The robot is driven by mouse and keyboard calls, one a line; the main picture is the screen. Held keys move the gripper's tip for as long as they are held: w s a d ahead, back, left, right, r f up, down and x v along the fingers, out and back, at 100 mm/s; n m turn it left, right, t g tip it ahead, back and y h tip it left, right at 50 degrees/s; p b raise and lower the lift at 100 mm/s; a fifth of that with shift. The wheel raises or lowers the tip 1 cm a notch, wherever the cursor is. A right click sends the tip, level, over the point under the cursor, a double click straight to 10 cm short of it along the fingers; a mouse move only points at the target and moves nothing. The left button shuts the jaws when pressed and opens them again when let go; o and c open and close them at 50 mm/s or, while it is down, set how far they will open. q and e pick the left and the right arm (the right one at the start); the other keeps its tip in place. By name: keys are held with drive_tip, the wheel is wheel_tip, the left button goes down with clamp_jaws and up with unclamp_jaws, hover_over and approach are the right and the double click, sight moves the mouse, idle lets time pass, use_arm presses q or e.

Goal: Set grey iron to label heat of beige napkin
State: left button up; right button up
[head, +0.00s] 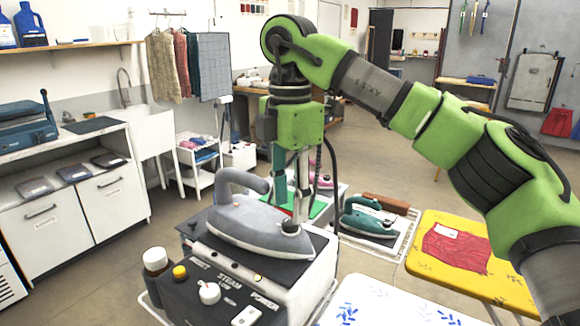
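The grey iron (240,222) rests on top of a dark steam station (270,275), its handle to the left and its tip to the right. A small dark dial (291,228) shows at the iron's right end. My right gripper (297,208) points straight down over that dial, its fingertips at or just above it. I cannot tell whether they touch it or how far apart they are. I see no napkin that is clearly beige; a red cloth (455,246) with a white label (446,232) lies on the yellow board. My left gripper is out of view.
A teal iron (368,220) sits on a white rack behind right. The yellow board (430,262) and a white patterned board (365,290) lie right and in front. Open floor lies to the left.

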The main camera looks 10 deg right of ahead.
sight(290, 222)
wheel_tip(290, 222, up, 9)
idle(0.3)
